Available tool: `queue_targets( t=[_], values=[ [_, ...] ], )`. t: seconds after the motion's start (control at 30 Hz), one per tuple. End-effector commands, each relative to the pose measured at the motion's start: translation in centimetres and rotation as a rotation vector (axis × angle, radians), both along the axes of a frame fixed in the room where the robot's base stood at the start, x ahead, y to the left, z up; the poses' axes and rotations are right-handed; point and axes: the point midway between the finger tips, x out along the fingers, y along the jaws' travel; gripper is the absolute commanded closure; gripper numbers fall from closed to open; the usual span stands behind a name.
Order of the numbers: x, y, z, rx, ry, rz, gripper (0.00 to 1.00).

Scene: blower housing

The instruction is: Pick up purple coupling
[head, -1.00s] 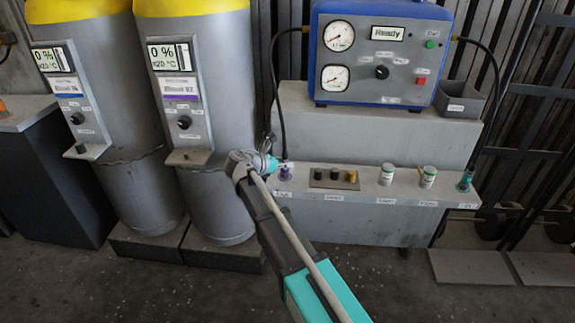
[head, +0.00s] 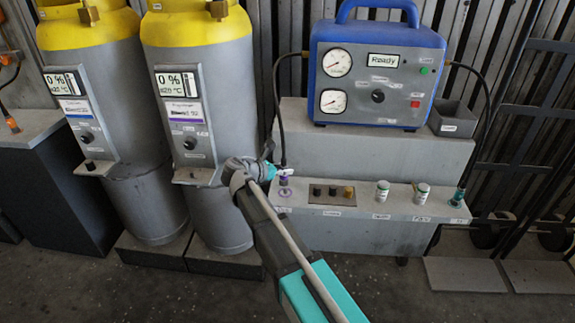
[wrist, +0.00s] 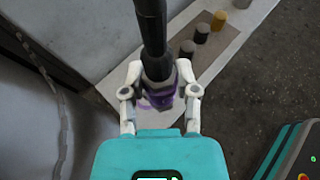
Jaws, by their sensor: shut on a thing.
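The purple coupling (head: 284,181) is at the end of a black hose, above the left end of the grey shelf (head: 330,212). It also shows in the wrist view (wrist: 161,96), purple below a dark collar. My gripper (head: 273,172) is at its left side in the head view. In the wrist view my gripper (wrist: 160,82) has a white finger on each side of the coupling and is shut on it. A purple ring mark (head: 284,192) shows on the shelf just below the coupling. The coupling's lower end is partly hidden.
A plate with several caps (head: 332,193) lies right of the coupling. Two white-lidded jars (head: 382,191) (head: 421,194) and a teal coupling (head: 458,197) stand farther right. The blue machine (head: 375,70) is behind. Two yellow-topped cylinders (head: 197,90) (head: 95,90) stand left.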

Motion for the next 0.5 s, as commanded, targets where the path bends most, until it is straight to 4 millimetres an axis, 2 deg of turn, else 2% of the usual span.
queue_targets(
  t=[0.03,0.07,0.1,0.3,0.5],
  values=[
    [-0.7,-0.1,1.3,0.000,-0.001,0.001,1.00],
    [-1.0,-0.1,1.6,0.000,-0.001,0.001,1.00],
    [-2.1,-0.1,1.9,-0.001,-0.001,0.002,1.00],
    [-6.0,0.1,3.5,0.000,-0.002,0.003,1.00],
    [-8.4,0.2,4.5,0.000,-0.001,0.002,1.00]
  ],
)
